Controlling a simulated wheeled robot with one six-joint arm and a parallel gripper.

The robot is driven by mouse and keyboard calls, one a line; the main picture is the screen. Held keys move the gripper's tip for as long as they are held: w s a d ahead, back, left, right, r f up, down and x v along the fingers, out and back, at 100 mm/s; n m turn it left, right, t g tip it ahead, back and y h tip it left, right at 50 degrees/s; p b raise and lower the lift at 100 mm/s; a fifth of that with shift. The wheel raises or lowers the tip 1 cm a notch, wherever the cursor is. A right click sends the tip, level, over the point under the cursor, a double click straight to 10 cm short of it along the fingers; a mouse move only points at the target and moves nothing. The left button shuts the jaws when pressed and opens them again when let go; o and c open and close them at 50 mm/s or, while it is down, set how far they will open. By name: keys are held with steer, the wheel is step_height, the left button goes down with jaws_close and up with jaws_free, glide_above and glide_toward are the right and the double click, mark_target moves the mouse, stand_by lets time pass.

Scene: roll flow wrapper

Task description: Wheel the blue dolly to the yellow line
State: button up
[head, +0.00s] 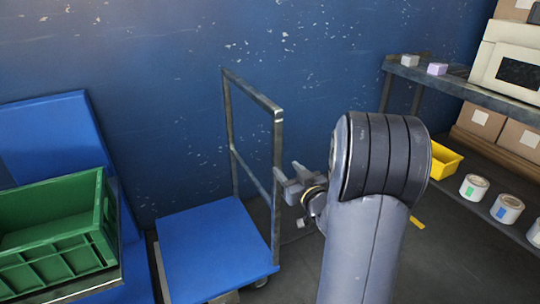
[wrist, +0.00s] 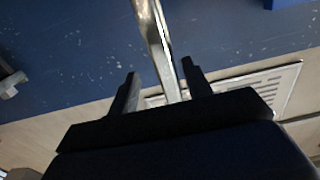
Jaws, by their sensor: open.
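The blue dolly (head: 212,245) stands on the floor against the blue wall, with a flat blue deck and an upright metal handle frame (head: 252,92). My gripper (head: 289,174) is open beside the right post of this frame. In the wrist view, a metal bar (wrist: 156,40) runs between the two spread fingers of my gripper (wrist: 160,70); I cannot tell if either finger touches it. A small yellow strip (head: 418,222) shows on the floor right of my arm; my arm hides the floor around it.
A green crate (head: 60,262) sits at the left by a blue panel (head: 58,140). At the right, a metal shelf (head: 460,84) holds boxes and a white machine (head: 508,62). Below it are a yellow bin (head: 445,160) and several cans (head: 473,187).

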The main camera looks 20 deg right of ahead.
mark_target(279, 161)
steer(key=w+b, duration=0.1)
steer(key=w, duration=0.8)
steer(key=shift+a, duration=0.2)
jaws_close()
